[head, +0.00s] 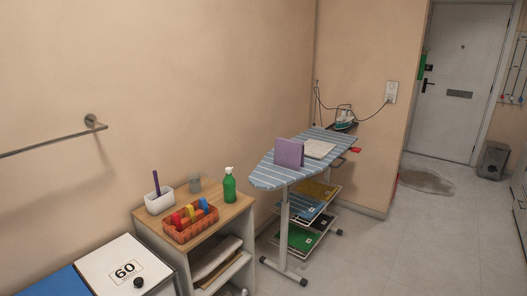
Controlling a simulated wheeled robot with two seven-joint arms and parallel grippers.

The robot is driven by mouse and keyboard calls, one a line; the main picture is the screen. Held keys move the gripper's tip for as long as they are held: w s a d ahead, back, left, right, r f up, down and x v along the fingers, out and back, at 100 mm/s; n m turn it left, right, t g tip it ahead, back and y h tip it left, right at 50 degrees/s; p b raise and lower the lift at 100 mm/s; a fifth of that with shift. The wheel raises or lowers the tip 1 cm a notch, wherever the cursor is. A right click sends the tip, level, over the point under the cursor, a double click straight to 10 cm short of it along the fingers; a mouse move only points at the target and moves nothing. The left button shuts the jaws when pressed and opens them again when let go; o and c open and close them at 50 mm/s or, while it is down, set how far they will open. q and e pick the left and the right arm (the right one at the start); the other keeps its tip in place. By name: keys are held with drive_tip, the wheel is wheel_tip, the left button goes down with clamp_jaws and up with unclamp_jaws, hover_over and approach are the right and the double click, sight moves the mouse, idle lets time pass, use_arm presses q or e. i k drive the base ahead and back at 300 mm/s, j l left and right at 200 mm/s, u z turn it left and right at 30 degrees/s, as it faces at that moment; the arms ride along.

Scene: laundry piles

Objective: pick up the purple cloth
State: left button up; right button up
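A purple, flat, squarish piece (289,153), which looks like the purple cloth, stands upright near the left, rounded end of a blue-and-white striped ironing board (266,177). A pale folded cloth (319,148) lies flat on the board just behind it. Neither of my grippers is in view.
An iron (345,121) with a cord stands at the board's far end. Racks below hold folded cloths, including a green one (302,238). A wooden-topped shelf (214,228) carries an orange basket (190,221) and a green bottle (229,186). The floor (400,250) at right is mostly clear.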

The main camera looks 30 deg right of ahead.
sight(289, 154)
drive_tip(key=i+l+u, duration=0.15)
drive_tip(key=l+u, duration=0.15)
drive_tip(key=i+l+u, duration=0.1)
drive_tip(key=l+u, duration=0.95)
drive_tip(key=l, duration=3.75)
